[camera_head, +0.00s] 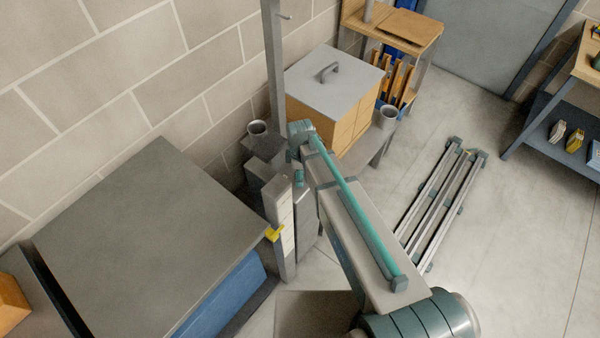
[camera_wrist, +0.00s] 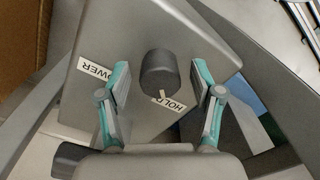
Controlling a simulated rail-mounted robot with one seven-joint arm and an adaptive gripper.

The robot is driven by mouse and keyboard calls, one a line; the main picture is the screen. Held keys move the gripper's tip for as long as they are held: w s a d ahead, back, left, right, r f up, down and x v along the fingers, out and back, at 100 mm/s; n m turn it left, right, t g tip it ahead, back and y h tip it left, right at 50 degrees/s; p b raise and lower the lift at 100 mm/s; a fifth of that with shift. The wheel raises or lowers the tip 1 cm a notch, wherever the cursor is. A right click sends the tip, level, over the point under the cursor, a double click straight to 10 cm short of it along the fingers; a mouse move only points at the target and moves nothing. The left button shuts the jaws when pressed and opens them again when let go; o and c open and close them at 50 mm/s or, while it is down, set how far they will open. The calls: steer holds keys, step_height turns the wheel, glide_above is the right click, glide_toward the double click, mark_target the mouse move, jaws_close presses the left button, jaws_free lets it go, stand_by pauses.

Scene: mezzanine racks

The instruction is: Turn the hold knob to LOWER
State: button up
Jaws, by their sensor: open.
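The dark round hold knob (camera_wrist: 159,70) is in the middle of the wrist view, on a tilted grey panel (camera_wrist: 135,40). Its pale pointer mark is at the HOLD label (camera_wrist: 169,103). The LOWER label (camera_wrist: 97,70) is to the left of the knob in the picture. My gripper (camera_wrist: 161,76) is open, with one teal-backed finger on each side of the knob. Gaps show between both finger pads and the knob. How far the fingertips are from the panel is hard to tell. In the head view the knob cannot be made out.
In the head view a grey-topped bench (camera_head: 150,240) is at the left, against the block wall. A yellow tab (camera_head: 275,233) sticks out by the post. A box with a handled grey lid (camera_head: 335,80) stands behind. Metal rails (camera_head: 440,205) lie on the floor at right.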

steer(key=shift+c, duration=0.2)
steer(key=c, duration=1.1)
